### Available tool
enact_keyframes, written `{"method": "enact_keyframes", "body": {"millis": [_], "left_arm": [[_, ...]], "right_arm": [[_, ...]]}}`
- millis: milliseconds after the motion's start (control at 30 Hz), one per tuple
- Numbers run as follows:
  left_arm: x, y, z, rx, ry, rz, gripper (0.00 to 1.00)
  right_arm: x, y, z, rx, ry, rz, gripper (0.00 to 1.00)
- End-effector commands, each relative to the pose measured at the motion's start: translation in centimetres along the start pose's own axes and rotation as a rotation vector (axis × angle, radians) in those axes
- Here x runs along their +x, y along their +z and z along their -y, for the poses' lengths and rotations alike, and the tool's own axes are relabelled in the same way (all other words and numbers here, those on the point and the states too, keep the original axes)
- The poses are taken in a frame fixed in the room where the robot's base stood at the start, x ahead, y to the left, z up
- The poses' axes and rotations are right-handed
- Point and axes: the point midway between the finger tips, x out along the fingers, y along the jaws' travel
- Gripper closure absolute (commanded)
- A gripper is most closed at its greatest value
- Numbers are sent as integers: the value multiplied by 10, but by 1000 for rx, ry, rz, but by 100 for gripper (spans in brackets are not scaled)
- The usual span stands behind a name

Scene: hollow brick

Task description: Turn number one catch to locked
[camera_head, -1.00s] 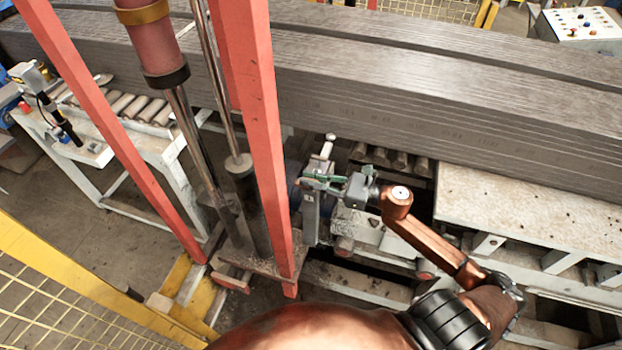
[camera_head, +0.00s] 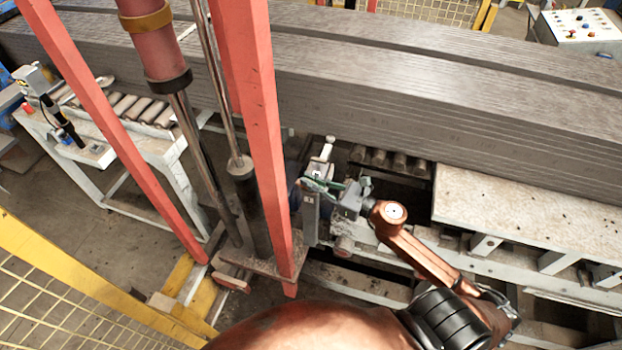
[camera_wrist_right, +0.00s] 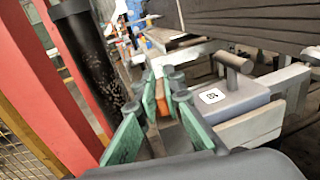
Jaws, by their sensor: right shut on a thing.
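The catch unit is a grey block on a post (camera_head: 311,220) with a small white number label; in the right wrist view the block (camera_wrist_right: 245,92) carries a label that I cannot read surely. A T-shaped grey handle (camera_head: 327,150) stands up from it, also seen in the right wrist view (camera_wrist_right: 234,66). My right gripper (camera_head: 322,184) has green fingers and is at the block's top, below the handle in the head view. In the right wrist view the fingers (camera_wrist_right: 165,108) close around a small orange part (camera_wrist_right: 163,101), mostly hidden. My left gripper is out of view.
A red post (camera_head: 258,130) and a dark cylinder (camera_head: 247,205) stand close left of the gripper. A long stack of grey boards (camera_head: 450,85) lies behind. A pale steel table (camera_head: 530,210) is to the right. A yellow mesh fence (camera_head: 60,310) is at front left.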

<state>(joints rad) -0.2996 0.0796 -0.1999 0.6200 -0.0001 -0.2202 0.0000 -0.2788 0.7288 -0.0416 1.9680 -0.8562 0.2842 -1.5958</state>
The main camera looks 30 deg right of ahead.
Motion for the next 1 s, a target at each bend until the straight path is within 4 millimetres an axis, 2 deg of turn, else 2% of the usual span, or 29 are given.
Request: {"method": "enact_keyframes", "body": {"millis": [33,600,1000], "left_arm": [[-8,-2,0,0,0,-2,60],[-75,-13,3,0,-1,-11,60],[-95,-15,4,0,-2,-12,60]], "right_arm": [[0,4,-2,4,-41,2,100],[1,5,-2,7,-578,1,100],[1,2,-1,2,-865,0,100]]}}
